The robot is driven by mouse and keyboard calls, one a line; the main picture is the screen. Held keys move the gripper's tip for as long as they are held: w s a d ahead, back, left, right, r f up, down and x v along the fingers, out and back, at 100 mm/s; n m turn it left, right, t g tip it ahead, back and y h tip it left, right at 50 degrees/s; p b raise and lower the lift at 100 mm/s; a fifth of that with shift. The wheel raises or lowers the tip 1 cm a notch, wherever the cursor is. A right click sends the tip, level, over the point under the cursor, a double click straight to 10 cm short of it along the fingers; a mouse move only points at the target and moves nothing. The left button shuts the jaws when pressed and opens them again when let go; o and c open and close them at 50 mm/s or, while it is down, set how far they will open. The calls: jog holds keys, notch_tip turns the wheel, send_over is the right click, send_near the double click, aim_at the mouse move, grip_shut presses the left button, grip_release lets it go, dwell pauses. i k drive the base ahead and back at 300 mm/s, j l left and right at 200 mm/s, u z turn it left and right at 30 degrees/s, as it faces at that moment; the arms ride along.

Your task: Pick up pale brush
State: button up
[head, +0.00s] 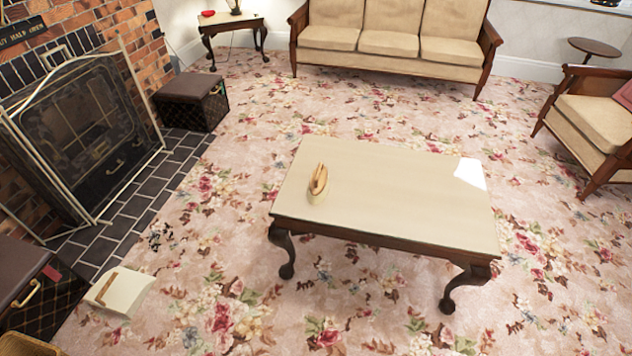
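A small pale, tan wooden object that looks like the brush (318,181) rests on the left part of the low coffee table (400,205). Its long side points roughly away from me, and a lighter cream part shows at its near end. It is too small to make out bristles. Nothing touches it except the tabletop. My gripper is not in view, so its state and its distance from the brush cannot be seen.
Floral carpet (230,165) lies open around the table. A fireplace screen (85,135) and dark box (191,101) stand left. A cream object (118,290) lies lower left. A sofa (390,40) stands behind, and an armchair (595,120) right.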

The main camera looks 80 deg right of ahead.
aim_at(319, 184)
jog(key=z, duration=1)
